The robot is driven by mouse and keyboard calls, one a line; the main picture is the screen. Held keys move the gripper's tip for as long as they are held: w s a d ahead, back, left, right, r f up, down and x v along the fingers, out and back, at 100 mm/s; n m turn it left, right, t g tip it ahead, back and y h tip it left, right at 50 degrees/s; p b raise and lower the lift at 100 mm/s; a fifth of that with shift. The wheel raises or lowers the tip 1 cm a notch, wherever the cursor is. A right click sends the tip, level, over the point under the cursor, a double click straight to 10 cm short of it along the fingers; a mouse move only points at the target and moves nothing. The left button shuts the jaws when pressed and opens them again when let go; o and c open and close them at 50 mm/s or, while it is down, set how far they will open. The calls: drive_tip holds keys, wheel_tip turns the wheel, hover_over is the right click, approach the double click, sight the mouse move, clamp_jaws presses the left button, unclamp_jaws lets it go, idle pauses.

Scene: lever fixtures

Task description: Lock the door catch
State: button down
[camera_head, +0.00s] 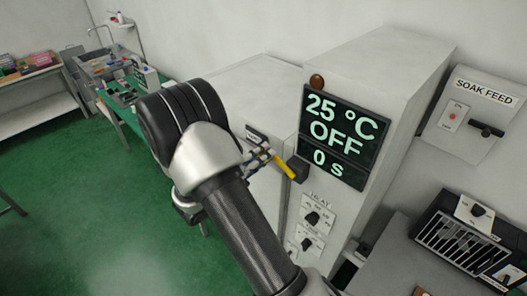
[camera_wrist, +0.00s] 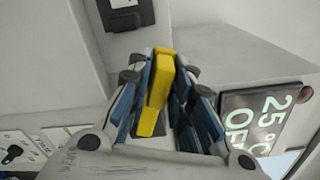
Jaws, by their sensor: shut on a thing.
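The door catch is a yellow lever (camera_head: 285,168) on a dark mount (camera_head: 298,169) at the edge of the white cabinet, left of the display. In the head view it slants from upper left to lower right. My gripper (camera_head: 263,157) reaches it from the left. In the wrist view the yellow lever (camera_wrist: 159,80) lies between the two blue-padded fingers of my gripper (camera_wrist: 160,92), which are closed on it. Part of the lever is hidden by the fingers, and my arm covers part of the cabinet door in the head view.
A display (camera_head: 338,135) reads 25 °C, OFF, 0 s. Below it are dial plates (camera_head: 312,217). A SOAK FEED box (camera_head: 474,115) with a black lever hangs at right, above a slatted black unit (camera_head: 465,243). A bench (camera_head: 30,75) and a sink stand far left; green floor is open.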

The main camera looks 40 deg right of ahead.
wheel_tip(320, 180, down, 8)
drive_tip(key=n+p, duration=0.2)
drive_tip(key=n, duration=0.7)
drive_tip(key=shift+s+n+p, duration=0.15)
drive_tip(key=shift+n+p, duration=0.15)
drive_tip(key=shift+p, duration=0.1)
drive_tip(key=shift+s+f+n, duration=0.35)
drive_tip(key=shift+f+n, duration=0.15)
drive_tip(key=shift+n, duration=0.2)
drive_tip(key=shift+s+f+n, duration=0.3)
drive_tip(key=shift+f+n, duration=0.2)
drive_tip(key=shift+n, duration=0.2)
drive_tip(key=shift+s, duration=0.1)
drive_tip(key=c, duration=1.6)
unclamp_jaws()
drive_tip(key=shift+o, duration=0.2)
approach(274, 175)
drive_tip(key=a, duration=0.5)
drive_tip(key=shift+s+a+r, duration=0.1)
drive_tip(key=shift+s+a, duration=0.3)
